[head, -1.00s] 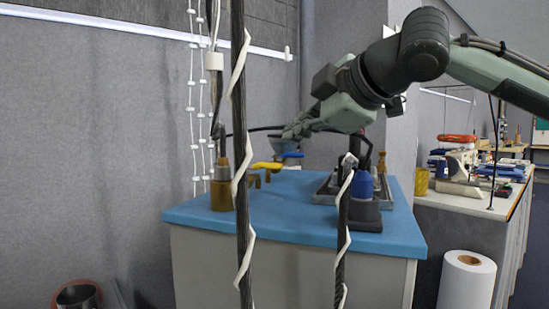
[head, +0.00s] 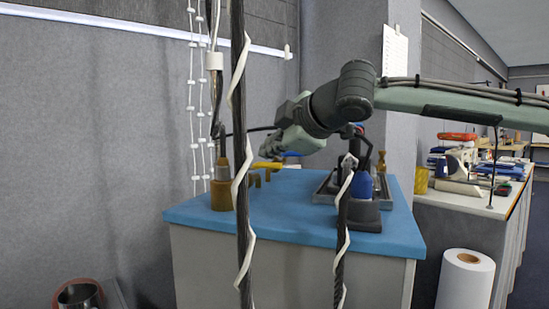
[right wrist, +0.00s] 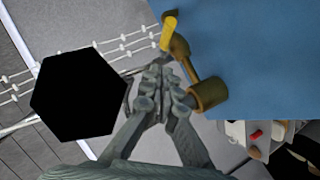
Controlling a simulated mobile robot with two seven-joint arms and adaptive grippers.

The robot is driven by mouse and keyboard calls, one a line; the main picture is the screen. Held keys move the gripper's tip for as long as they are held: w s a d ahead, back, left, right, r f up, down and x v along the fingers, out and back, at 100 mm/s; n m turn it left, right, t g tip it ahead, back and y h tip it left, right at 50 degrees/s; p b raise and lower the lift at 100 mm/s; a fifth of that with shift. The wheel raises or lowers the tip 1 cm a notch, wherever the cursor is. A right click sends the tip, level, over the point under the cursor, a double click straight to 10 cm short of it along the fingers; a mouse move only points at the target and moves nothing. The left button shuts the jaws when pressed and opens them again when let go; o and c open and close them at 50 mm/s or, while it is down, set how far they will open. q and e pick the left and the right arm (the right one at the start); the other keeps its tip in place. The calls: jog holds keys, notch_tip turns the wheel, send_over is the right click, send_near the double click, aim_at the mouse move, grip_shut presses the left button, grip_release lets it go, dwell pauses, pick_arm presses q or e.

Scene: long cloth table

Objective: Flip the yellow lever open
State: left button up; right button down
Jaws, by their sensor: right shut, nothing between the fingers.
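The yellow lever (head: 267,166) sits on a brass fitting at the far edge of the blue tabletop. In the right wrist view the lever (right wrist: 168,32) stands just beyond my fingertips, joined to a brass pipe (right wrist: 181,50) with a round brass end (right wrist: 207,93). My right gripper (head: 265,153) is shut and empty, right above the lever in the head view; the gripper (right wrist: 160,72) shows in the wrist view with its fingers together. I cannot tell whether it touches the lever. My left gripper is out of view.
The blue tabletop (head: 290,220) bears a brass-based nozzle (head: 221,190) on the left and a grey tray (head: 325,190) with a blue-topped item (head: 362,186) on the right. Dark posts wrapped in white cord (head: 238,120) stand in front. A blue part (head: 292,154) lies behind my gripper.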

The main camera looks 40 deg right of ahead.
aim_at(266, 163)
jog(key=w+d+f, duration=0.2)
jog(key=shift+w+d+f, duration=0.1)
jog(key=shift+d, duration=0.2)
jog(key=shift+f, duration=0.1)
jog(key=shift+d, duration=0.1)
